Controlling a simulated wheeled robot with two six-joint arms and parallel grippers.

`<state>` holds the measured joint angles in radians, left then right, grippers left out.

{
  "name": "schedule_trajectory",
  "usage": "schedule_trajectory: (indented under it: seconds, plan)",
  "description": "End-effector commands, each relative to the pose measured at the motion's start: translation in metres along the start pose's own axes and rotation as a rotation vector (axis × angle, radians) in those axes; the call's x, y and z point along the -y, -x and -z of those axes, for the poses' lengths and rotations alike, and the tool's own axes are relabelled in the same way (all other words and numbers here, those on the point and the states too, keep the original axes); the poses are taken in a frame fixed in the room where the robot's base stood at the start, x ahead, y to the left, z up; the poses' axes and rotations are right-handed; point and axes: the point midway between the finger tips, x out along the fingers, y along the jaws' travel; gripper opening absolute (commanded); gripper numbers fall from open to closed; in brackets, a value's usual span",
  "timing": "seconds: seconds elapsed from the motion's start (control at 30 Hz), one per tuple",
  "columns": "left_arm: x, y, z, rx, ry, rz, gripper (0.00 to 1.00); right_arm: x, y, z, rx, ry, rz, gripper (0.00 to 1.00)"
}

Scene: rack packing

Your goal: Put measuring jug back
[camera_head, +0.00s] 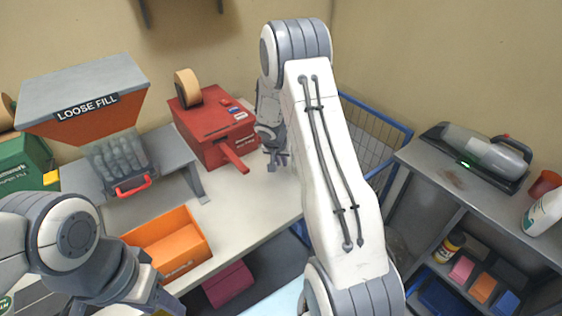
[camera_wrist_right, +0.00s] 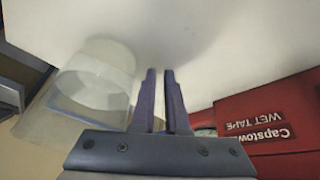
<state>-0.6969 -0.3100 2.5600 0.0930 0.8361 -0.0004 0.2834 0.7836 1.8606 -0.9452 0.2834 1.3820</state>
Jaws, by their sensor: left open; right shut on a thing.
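The measuring jug (camera_wrist_right: 95,85) is a clear, see-through vessel at the left of the right wrist view, right beside the fingers. My right gripper (camera_wrist_right: 159,75) has its fingers close together with a narrow gap and is shut on the jug, though the gripped part is hard to make out. In the head view my right gripper (camera_head: 277,160) is over the back of the white table, just right of the red tape machine; I cannot make out the jug there. My left gripper (camera_head: 163,301) is open at the lower left, near the orange bin.
The red wet tape machine (camera_head: 212,130) stands close to my right gripper. An orange bin (camera_head: 178,248) sits at the table's front. The loose fill hopper (camera_head: 85,95) is at left, a blue wire basket (camera_head: 370,135) behind my right arm. A grey shelf rack (camera_head: 445,185) stands at right.

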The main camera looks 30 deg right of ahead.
Motion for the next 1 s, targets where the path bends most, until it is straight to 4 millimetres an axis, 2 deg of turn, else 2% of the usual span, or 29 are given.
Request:
schedule_trajectory:
  seconds: [0.03, 0.1, 0.13, 0.43, 0.57, 1.0]
  plan:
    - [0.000, -0.003, 0.000, 0.000, 0.000, 0.000, 0.50, 0.000, -0.002, 0.000, -0.001, 0.001, 0.000, 0.00]
    - [0.000, -0.002, 0.000, 0.000, 0.000, 0.000, 0.50, 0.000, -0.001, -0.001, 0.000, 0.000, -0.001, 0.31]
    - [0.000, -0.002, 0.000, 0.000, 0.000, 0.000, 0.50, 0.000, -0.001, -0.001, 0.000, 0.000, -0.001, 0.42]
    - [0.000, 0.000, 0.000, 0.000, 0.000, 0.000, 0.50, 0.000, 0.000, 0.000, 0.001, 0.000, -0.001, 0.42]
    - [0.000, 0.002, 0.000, 0.000, 0.000, 0.000, 0.50, 0.000, 0.008, 0.001, -0.002, 0.000, 0.001, 0.42]
    - [0.000, -0.003, 0.000, 0.000, 0.000, 0.000, 0.50, 0.001, 0.098, 0.001, -0.003, 0.000, 0.002, 0.42]
